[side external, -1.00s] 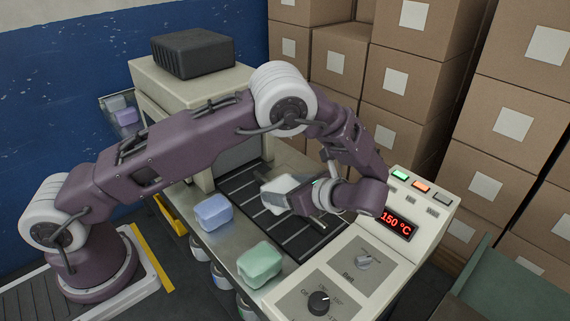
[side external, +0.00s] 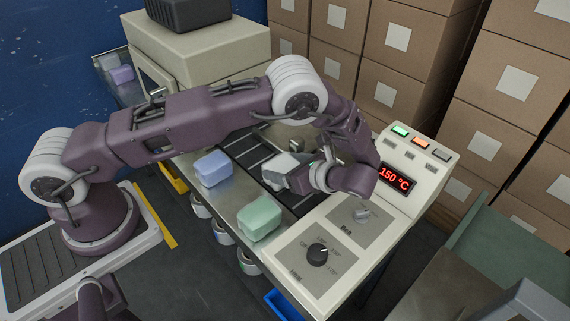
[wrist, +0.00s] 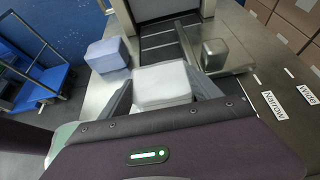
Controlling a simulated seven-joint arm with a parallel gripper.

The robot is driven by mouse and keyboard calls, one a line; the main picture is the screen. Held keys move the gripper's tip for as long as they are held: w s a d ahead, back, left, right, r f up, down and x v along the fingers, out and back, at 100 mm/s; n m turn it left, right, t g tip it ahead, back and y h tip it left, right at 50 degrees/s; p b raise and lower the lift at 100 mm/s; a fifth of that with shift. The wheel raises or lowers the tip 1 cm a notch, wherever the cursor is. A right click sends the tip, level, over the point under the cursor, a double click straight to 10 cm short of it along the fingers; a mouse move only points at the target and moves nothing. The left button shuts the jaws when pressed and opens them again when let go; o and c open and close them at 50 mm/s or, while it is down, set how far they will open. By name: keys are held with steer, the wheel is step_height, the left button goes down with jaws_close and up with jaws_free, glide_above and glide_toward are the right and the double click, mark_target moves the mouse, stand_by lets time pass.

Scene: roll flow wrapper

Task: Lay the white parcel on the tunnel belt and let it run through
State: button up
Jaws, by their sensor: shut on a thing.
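The white parcel (side external: 279,167) is between the fingers of my gripper (side external: 298,177), over the near part of the dark slatted tunnel belt (side external: 243,152). In the wrist view the parcel (wrist: 162,84) sits level between both fingers, which are shut on its sides. The belt (wrist: 160,40) runs from beyond the parcel to the tunnel mouth (wrist: 165,8). I cannot tell whether the parcel's underside touches the belt. The cream tunnel housing (side external: 205,48) stands at the belt's far end.
A blue parcel (side external: 213,168) and a green parcel (side external: 259,217) lie on the steel ledge left of the belt. A metal guide block (wrist: 215,52) stands right of it. The control panel (side external: 345,235) with knobs and a 150 °C display lies nearby. Stacked cartons (side external: 400,90) fill the back.

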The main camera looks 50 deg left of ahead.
steer(key=o, duration=1.7)
steer(key=v, duration=0.7)
